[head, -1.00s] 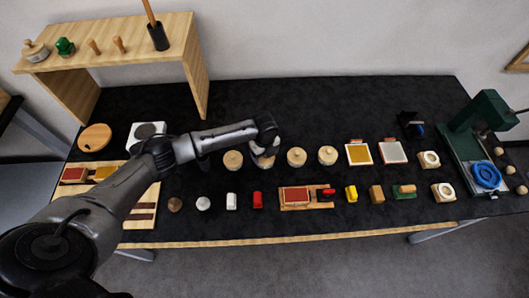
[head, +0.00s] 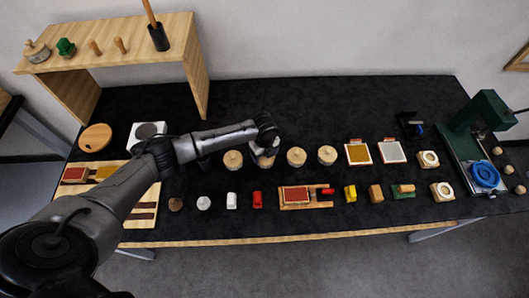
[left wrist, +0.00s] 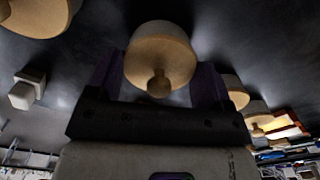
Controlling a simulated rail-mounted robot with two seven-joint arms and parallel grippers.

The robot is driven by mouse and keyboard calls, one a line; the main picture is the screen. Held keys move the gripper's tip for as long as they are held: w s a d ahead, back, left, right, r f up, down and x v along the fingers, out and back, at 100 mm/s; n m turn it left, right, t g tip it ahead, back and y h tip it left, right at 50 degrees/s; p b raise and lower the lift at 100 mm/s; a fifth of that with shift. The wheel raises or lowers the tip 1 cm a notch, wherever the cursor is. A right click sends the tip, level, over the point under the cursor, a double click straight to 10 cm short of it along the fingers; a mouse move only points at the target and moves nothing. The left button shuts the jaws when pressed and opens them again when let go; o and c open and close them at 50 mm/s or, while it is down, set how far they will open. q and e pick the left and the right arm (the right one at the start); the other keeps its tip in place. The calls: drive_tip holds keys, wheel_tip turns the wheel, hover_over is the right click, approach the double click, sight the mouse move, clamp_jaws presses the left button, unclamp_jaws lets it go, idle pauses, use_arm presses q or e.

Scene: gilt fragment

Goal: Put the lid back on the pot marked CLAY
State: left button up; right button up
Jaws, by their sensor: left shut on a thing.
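A row of pale pots with wooden lids stands in the middle of the black table, such as the left one (head: 233,160) and the two on the right (head: 297,157) (head: 327,155). My left gripper (head: 266,149) is at the second pot (head: 262,161) from the left and partly hides it. In the left wrist view, a round wooden lid with a knob (left wrist: 158,75) sits between the fingers, which are shut on it. The lid lines up with the pale pot body, and I cannot tell if it rests fully on it. No CLAY marking is legible. My right gripper is out of view.
Small blocks and stamps lie in front of the pots, including a red one (head: 257,200) and a tray with a red pad (head: 296,194). A green press (head: 478,120) stands at right. A wooden shelf (head: 130,45) stands at back left. The table behind the pots is clear.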

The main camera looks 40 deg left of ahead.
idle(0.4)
use_arm(q)
drive_tip(key=o, duration=0.9)
drive_tip(key=shift+r, duration=0.1)
drive_tip(key=shift+r+p, duration=0.6)
drive_tip(key=shift+p, duration=0.1)
drive_tip(key=shift+r+p, duration=2.85)
drive_tip(key=shift+p, duration=0.05)
